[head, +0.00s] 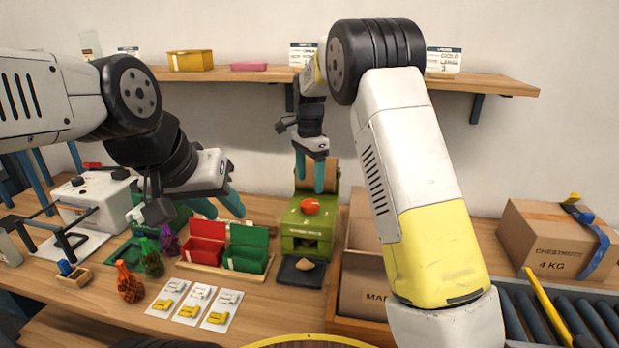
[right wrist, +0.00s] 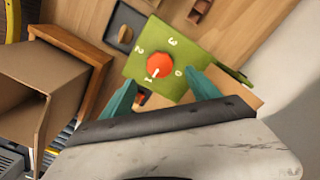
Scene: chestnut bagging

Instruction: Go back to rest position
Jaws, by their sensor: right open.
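My left gripper (head: 228,201) hangs above the bench at the left, over the red and green boxes, with its teal fingers apart and nothing seen between them. My right gripper (head: 319,175) points down above the green machine (head: 295,216), which has a red knob (head: 310,207) on top. In the right wrist view its two teal fingers (right wrist: 163,92) are spread apart and empty, with the red knob (right wrist: 160,65) and its numbers beyond them. Neither gripper visibly holds anything.
A red box (head: 204,243) and green box (head: 247,248) stand left of the machine. Net bags (head: 129,284) and cards (head: 191,304) lie in front. An open carton (head: 364,279) stands right of the machine. A closed carton (head: 550,240) is by the rollers. A wall shelf (head: 262,76) spans behind.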

